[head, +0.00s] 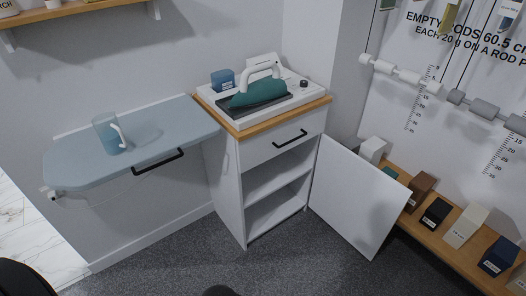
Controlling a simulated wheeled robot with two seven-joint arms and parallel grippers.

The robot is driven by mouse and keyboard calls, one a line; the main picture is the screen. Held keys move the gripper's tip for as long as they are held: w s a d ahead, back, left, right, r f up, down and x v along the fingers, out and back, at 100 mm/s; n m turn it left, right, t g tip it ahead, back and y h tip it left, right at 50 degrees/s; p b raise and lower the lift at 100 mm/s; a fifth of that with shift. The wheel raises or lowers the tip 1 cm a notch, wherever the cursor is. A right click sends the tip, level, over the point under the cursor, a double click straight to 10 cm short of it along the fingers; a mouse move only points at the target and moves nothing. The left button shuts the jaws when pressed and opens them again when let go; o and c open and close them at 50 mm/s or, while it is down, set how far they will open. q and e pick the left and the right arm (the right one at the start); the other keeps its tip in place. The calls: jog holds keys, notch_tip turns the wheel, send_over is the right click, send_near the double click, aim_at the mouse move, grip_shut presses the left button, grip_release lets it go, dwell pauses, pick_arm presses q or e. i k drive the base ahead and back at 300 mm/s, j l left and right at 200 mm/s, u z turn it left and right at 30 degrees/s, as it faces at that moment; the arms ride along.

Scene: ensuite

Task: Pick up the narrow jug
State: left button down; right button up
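A tall, translucent blue-grey jug (106,136) with a white handle on its right side stands upright on the light blue wall-mounted leaf (165,128) at the left. It is the only jug that I can see, near the middle of the leaf's left half. I cannot tell whether anything is inside it. Neither of my grippers is in view.
The leaf has a black handle (158,162) at its front edge. A white cabinet (228,180) beside it bears a teal iron (260,92) and a small blue box (222,80). Its door (358,200) stands open. A low shelf (445,250) with several boxes runs along the right.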

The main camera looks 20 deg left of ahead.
aim_at(107, 127)
jog(key=u, duration=1.65)
